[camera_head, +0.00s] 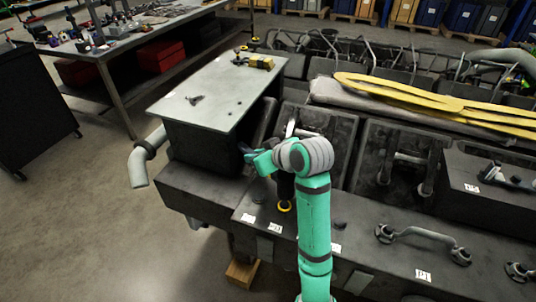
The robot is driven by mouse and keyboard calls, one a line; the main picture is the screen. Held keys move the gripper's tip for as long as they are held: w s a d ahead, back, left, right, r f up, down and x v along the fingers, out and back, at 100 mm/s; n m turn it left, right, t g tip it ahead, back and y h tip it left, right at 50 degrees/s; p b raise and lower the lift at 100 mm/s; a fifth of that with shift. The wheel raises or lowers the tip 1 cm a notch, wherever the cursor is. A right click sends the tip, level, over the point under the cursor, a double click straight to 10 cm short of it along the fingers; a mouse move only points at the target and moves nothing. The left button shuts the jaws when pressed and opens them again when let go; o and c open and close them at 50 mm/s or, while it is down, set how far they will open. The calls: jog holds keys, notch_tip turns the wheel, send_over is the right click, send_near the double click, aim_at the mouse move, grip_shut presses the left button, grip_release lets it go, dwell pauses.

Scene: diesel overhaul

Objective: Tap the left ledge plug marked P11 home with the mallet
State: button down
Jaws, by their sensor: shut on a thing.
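My gripper (284,187) is at the end of my green arm, over the left part of the engine's front ledge (385,262). It is partly hidden by my wrist. It is shut on a dark thing with a yellow end (284,207), which seems to be the mallet. The yellow end is low over the ledge; I cannot tell whether it touches. A small dark plug (258,198) shows on the ledge to its left, and another (340,225) to the right of my arm. The white tags (248,217) are too small to read, so I cannot pick out P11.
A dark box with a pale top (215,85) stands left behind my gripper, with small items on it. A curved pipe (145,158) juts out at the left. A bar handle (422,236) is on the ledge at right. Yellow long parts (440,95) lie behind.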

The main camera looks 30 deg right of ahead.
jog(key=shift+s+r+t, duration=0.1)
jog(key=shift+r+t, duration=0.2)
jog(key=shift+r, duration=0.05)
dwell(0.4)
notch_tip(320, 180, down, 6)
jog(key=shift+r, duration=2.45)
jog(key=shift+r+t, duration=0.3)
